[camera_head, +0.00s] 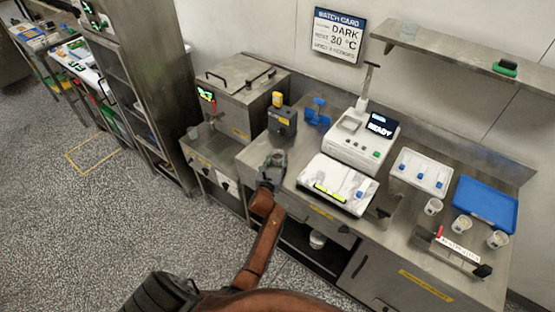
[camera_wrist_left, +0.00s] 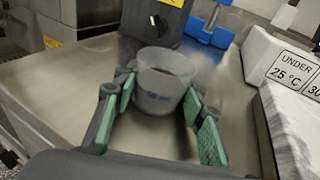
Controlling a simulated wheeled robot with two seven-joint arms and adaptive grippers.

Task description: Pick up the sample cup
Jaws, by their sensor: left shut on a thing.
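In the head view my left gripper (camera_head: 274,162) is over the left part of the steel counter, and the cup there is small and hard to make out. I cannot tell if the cup's base touches the counter. My right gripper is not clearly seen.
A dark box with a yellow top (camera_head: 281,120) and a blue holder (camera_head: 317,112) stand behind the cup. Other cups (camera_head: 433,206) stand near a blue tray (camera_head: 486,204).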

